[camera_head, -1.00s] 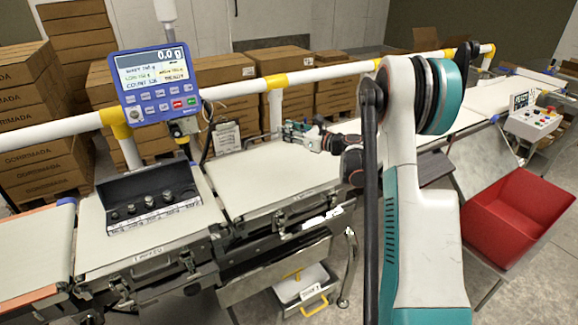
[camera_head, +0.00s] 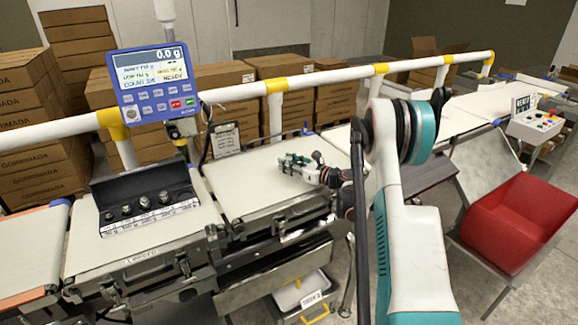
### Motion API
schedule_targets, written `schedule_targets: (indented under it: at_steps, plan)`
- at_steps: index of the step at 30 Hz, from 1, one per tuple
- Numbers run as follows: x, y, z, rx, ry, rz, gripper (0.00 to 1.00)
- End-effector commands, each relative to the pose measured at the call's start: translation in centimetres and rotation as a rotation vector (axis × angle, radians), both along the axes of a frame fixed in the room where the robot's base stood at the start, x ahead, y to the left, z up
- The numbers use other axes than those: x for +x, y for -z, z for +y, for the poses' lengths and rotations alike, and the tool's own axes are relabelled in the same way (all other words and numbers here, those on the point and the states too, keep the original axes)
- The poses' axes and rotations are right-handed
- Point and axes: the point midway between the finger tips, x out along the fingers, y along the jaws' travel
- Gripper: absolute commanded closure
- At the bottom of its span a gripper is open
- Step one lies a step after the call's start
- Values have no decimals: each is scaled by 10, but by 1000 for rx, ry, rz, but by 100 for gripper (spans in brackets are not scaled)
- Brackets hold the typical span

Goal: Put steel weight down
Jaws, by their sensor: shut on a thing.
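My gripper (camera_head: 287,162) hangs low over the middle weighing belt (camera_head: 235,190), near its right end, with the fingers pointing left. Several steel weights (camera_head: 144,202) stand in a row in an open black case (camera_head: 105,192) on the left belt section. The display (camera_head: 155,82) on the rail reads 0.0 g.
A white guard rail (camera_head: 230,95) with yellow joints runs behind the belts. A red bin (camera_head: 510,220) stands at the right, below a control box (camera_head: 537,124). Stacked cartons (camera_head: 35,120) fill the back. The middle belt left of my gripper is clear.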

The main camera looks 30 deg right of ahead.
Motion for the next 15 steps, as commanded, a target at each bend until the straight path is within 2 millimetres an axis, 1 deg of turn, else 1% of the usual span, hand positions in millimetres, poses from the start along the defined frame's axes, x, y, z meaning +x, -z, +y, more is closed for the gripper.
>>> schedule_targets:
  at_steps: [5, 9, 10, 12, 15]
  plan:
    - [0, -2, 0, 1, 0, 0, 100]
    - [0, 2, 0, 1, 0, 0, 100]
    - [0, 2, 0, 0, 0, 0, 64]
    - [0, 2, 0, 0, 0, 0, 50]
    - [0, 1, 0, 0, 0, 0, 50]
